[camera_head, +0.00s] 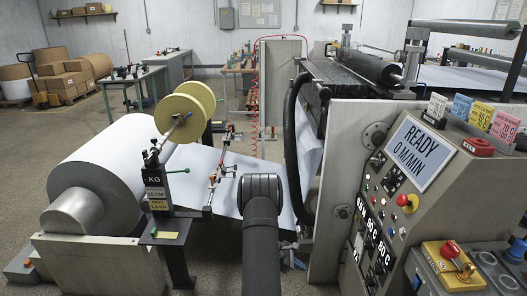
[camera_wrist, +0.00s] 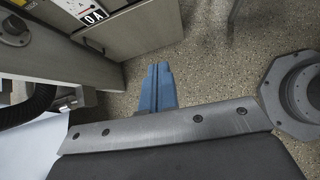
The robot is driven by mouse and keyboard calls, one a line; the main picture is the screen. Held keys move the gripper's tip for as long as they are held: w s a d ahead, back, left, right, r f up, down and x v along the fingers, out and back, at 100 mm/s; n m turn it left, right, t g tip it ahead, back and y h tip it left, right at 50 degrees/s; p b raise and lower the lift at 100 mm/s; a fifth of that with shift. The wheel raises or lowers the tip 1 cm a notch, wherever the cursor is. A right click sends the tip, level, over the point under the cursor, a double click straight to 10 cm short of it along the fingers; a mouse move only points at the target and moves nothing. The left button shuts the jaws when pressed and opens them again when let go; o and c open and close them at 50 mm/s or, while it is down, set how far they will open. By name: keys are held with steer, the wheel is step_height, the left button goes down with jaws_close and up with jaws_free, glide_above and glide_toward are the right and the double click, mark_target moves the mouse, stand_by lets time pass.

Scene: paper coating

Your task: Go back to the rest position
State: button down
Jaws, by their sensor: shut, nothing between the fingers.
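My gripper (camera_wrist: 159,72) shows in the wrist view as two blue fingers side by side, shut with only a thin seam between them and nothing held. They point over the speckled floor, beside the machine's grey cabinet. In the head view my dark arm (camera_head: 262,240) stands upright in front of the white paper web; the gripper is not clearly seen there. The large white paper roll (camera_head: 105,165) lies on its stand at the left, and its web (camera_head: 240,170) runs right towards the coating machine.
The grey control cabinet (camera_head: 350,160) with its READY screen (camera_head: 408,152) stands close on the right. A yellow spool (camera_head: 185,112) and a black weight stand (camera_head: 156,185) are at the left. Part of the white web also shows in the wrist view (camera_wrist: 30,148).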

step_height(320, 180, up, 15)
steer(key=w+a+n+h, duration=0.1)
steer(key=h, duration=0.7)
steer(key=shift+w+a+r, duration=0.15)
steer(key=shift+w+r, duration=0.05)
steer(key=shift+w, duration=0.2)
step_height(320, 180, down, 18)
steer(key=s+m+y, duration=0.1)
steer(key=y, duration=0.8)
steer(key=shift+s+d+m+y, duration=0.25)
steer(key=shift+s+m+y, duration=0.05)
steer(key=shift+s+y, duration=0.1)
steer(key=shift+r, duration=0.1)
